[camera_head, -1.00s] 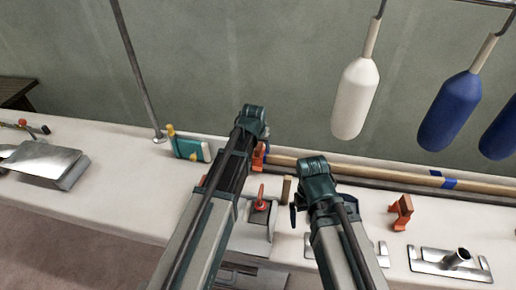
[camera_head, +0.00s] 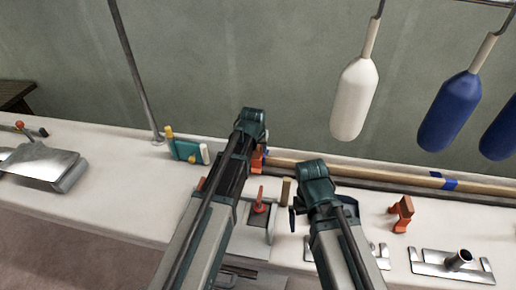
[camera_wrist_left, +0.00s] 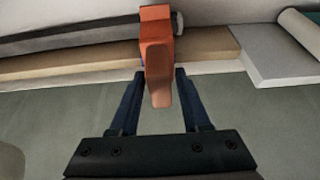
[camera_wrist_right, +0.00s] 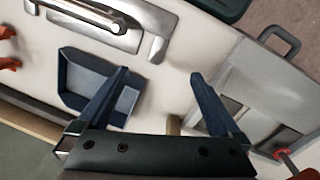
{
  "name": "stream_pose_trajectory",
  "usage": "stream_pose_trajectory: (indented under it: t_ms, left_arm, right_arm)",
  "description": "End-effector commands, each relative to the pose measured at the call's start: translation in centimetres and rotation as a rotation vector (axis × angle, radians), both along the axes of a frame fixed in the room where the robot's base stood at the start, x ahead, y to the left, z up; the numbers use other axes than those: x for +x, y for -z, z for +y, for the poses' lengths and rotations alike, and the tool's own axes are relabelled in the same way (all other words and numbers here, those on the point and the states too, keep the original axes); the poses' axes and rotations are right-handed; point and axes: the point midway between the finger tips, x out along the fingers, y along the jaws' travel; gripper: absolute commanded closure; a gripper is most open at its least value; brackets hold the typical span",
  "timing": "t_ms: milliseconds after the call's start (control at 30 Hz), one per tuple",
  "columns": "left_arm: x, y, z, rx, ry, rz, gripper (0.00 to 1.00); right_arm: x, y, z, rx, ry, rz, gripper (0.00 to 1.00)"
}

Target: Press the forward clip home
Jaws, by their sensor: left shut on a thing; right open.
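An orange clip (camera_head: 258,159) stands at the back of the bench by the long wooden pole (camera_head: 395,178). My left gripper is shut on its brown upright tab (camera_wrist_left: 157,75), the fingertips (camera_wrist_left: 158,76) on either side of it. In the head view my own wrist hides most of this. A second orange clip (camera_head: 402,212) with a brown tab stands farther right, in front of the pole and apart from both grippers. My right gripper (camera_wrist_right: 158,80) is open and empty above the bench. I cannot tell how far the held clip is seated.
A dark blue tray (camera_wrist_right: 75,95) lies under my right gripper. A red-handled tool (camera_head: 260,200) and a small wooden block (camera_head: 286,191) sit between my arms. A metal plate with a tube (camera_head: 456,260) is at right. White and blue fenders (camera_head: 356,98) hang above.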

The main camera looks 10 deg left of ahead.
Motion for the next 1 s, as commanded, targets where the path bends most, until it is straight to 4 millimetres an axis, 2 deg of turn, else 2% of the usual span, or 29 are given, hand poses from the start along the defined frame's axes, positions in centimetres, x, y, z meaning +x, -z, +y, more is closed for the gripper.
stream_pose_trajectory:
  t_ms: [33,100,1000]
  left_arm:
    - [0.0,0.0,0.0,0.0,0.0,0.0,0.88]
    - [0.0,0.0,0.0,0.0,0.0,0.0,1.0]
    - [-0.03,0.65,-0.01,0.0,0.0,0.001,1.0]
  right_arm:
    - [0.0,0.0,0.0,0.0,0.0,0.0,0.0]
    - [0.0,0.0,0.0,0.0,0.0,0.0,0.0]
    - [0.0,0.64,0.0,0.0,0.0,0.0,0.0]
